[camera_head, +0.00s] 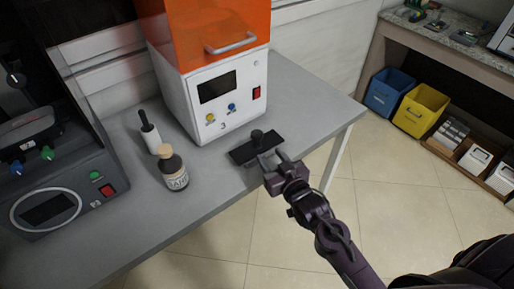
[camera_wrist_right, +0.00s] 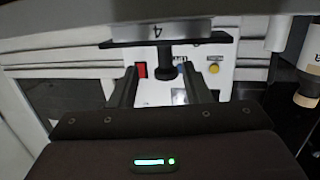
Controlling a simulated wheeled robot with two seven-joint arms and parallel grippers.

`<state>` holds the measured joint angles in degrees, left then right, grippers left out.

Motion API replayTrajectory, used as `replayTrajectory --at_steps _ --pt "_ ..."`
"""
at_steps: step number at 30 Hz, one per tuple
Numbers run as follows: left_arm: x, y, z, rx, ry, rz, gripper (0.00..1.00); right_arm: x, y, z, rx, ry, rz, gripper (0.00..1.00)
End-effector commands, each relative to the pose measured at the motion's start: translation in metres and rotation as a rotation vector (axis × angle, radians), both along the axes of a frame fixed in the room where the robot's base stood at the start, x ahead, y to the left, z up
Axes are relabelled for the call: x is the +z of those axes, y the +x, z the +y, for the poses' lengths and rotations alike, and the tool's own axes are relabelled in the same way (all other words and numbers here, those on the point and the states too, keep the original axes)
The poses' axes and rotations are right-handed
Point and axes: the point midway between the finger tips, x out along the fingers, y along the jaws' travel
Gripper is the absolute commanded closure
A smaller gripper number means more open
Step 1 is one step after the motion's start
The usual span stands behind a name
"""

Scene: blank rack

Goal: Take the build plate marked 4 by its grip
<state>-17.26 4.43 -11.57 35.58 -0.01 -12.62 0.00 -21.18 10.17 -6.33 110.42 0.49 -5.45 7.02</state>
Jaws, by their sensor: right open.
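The build plate (camera_head: 242,153) is a flat dark slab lying on the grey table in front of the orange and white machine. Its grip, a black knob (camera_head: 257,135), stands up from its top. In the right wrist view, which is upside down, a pale label reading 4 (camera_wrist_right: 153,30) shows on the plate's edge, and the grip (camera_wrist_right: 165,70) appears between the fingers. My right gripper (camera_head: 271,158) is open at the plate's near right side; it also shows in the wrist view (camera_wrist_right: 163,82). Contact with the grip cannot be told. My left gripper is out of view.
The orange and white machine (camera_head: 212,85) stands behind the plate. A brown bottle with a label (camera_head: 173,172) and a white bottle with a black top (camera_head: 150,135) stand to the left. A dark device (camera_head: 62,185) fills the far left. The table's front edge is close to the plate.

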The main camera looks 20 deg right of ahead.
Motion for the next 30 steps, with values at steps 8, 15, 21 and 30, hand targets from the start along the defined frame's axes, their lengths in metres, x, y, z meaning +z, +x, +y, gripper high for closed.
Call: replayTrajectory --at_steps 8,15,21,30 --pt "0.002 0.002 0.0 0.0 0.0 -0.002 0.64 0.006 0.02 0.002 0.008 0.016 -0.081 0.57" --pt "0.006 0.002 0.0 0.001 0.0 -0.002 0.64 0.002 0.045 0.009 0.008 0.015 -0.078 0.57" --pt "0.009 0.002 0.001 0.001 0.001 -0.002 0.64 -0.003 0.072 0.017 0.008 0.014 -0.078 0.57" --pt "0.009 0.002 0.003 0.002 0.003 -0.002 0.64 -0.005 0.08 0.018 0.008 0.014 -0.076 0.57"
